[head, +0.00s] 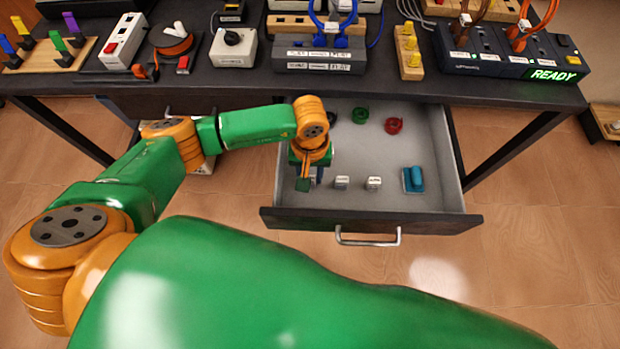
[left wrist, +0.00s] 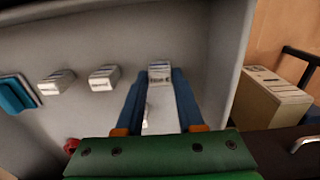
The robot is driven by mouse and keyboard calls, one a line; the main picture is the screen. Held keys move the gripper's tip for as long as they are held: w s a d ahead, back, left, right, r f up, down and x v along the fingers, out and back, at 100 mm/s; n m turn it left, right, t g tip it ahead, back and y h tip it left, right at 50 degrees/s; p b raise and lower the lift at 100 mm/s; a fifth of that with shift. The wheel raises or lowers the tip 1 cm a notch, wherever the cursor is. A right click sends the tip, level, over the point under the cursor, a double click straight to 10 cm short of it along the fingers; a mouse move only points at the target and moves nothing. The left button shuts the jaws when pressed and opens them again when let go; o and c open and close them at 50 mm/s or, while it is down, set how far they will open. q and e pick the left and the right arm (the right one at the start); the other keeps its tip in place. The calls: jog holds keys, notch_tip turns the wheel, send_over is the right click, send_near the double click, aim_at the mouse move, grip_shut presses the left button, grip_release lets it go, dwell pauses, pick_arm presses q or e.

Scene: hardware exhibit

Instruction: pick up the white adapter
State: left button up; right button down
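Two white adapters (head: 342,182) (head: 374,183) stand side by side near the front of the open drawer (head: 440,200). A third white block of the same look (left wrist: 160,73) is between the fingertips of my left gripper (left wrist: 159,78) in the left wrist view. The other two (left wrist: 104,77) (left wrist: 57,82) stand to its left there. The blue fingers are apart, one on each side of the block; I cannot tell whether they touch it. In the head view my left gripper (head: 305,180) is low in the drawer's front left and mostly hides this block. My right gripper is out of view.
The drawer also holds a teal item (head: 414,178), a red coil (head: 394,125) and a green coil (head: 360,115). The drawer's side wall is close to my gripper. The table (head: 400,90) above carries power strips, cables and a panel reading READY (head: 555,75).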

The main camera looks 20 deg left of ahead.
pick_arm(q)
grip_shut()
jog(key=shift+r, duration=0.1)
jog(key=shift+r+p, duration=0.35)
notch_tip(320, 180, up, 4)
jog(key=p, duration=0.2)
jog(key=shift+f+p, duration=0.25)
jog(key=shift+p, duration=0.1)
jog(key=s+a+r+p, duration=0.1)
jog(key=s+r+p, duration=0.1)
jog(key=s+p, duration=0.1)
jog(key=s+a+r+p, duration=0.2)
jog(key=s+r+p, duration=0.1)
jog(key=s, duration=0.2)
jog(key=s+a+r+p, duration=0.2)
jog(key=s+r+p, duration=0.1)
jog(key=s, duration=0.1)
jog(key=shift+s+r, duration=0.25)
jog(key=shift+s+a, duration=0.15)
jog(key=shift+s, duration=0.1)
